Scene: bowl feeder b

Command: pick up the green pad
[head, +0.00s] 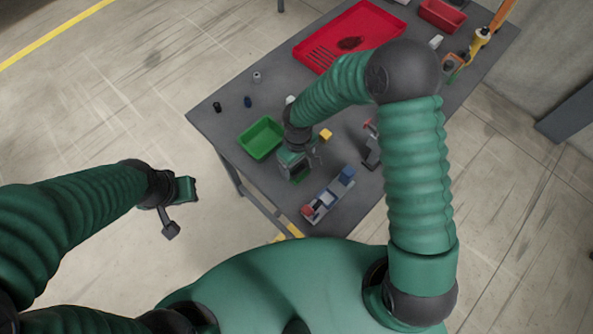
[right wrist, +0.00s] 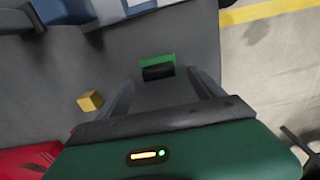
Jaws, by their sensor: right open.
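The green pad (right wrist: 157,59) lies on the grey table in the right wrist view, a small green strip with a dark face below it. My right gripper (right wrist: 160,78) is open, its two fingers spread to either side of the pad in the picture. The pad looks apart from both fingers, and nothing is held. In the head view my right gripper (head: 300,167) hangs over the near part of the table, and I cannot clearly make out the pad there. My left gripper (head: 176,205) is off the table over the floor at left, its jaw opening unclear.
A yellow block (head: 326,134) lies near the right gripper, also in the wrist view (right wrist: 90,101). A fixture with red and blue blocks (head: 328,195) stands right of it. A green bin (head: 261,138) is to the left, a red tray (head: 318,50) farther back.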

